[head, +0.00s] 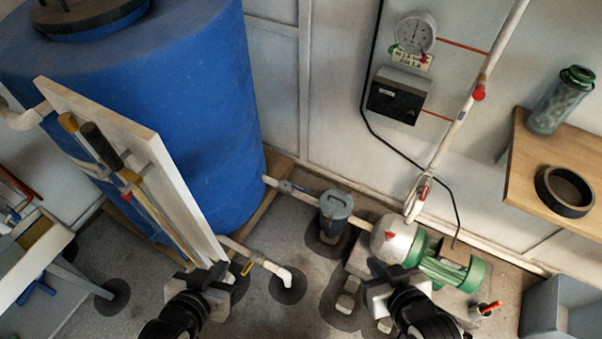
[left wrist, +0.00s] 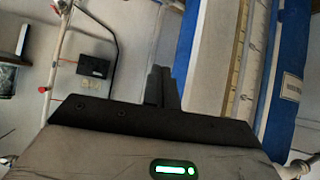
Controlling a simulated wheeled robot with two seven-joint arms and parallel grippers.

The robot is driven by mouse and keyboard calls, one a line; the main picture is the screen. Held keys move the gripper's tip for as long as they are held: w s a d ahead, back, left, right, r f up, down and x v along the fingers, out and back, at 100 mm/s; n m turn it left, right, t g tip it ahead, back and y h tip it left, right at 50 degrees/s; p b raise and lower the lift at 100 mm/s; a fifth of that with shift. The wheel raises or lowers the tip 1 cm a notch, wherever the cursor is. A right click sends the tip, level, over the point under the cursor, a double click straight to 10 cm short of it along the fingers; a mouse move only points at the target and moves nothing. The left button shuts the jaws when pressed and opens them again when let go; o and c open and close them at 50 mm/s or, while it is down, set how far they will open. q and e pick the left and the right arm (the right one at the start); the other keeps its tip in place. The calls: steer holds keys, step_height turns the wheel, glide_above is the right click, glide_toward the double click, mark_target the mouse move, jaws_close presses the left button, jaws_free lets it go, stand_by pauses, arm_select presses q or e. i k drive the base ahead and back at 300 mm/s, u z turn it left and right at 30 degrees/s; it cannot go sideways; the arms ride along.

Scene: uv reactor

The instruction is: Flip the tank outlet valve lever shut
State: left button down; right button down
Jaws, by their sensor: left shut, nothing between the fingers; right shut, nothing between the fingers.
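The blue tank (head: 200,110) stands at the left in the head view. A white pipe leaves its lower right side, with a small blue-grey valve (head: 288,187) on it. I cannot tell which of the two is the outlet valve, nor how either lever is set. My right gripper (head: 388,270) is shut and empty, in front of the pump.
A white board (head: 150,150) with tools hangs left of my left gripper. A grey strainer (head: 336,208) and a green pump (head: 455,268) stand on the floor. A wooden shelf (head: 535,165) is at the right. A black box (head: 397,95) and gauge (head: 415,33) are on the wall.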

mark_target(298, 187)
steer(key=k, duration=0.7)
steer(key=i, duration=0.6)
steer(key=z, duration=0.6)
steer(key=i, duration=0.7)
steer(key=z, duration=0.6)
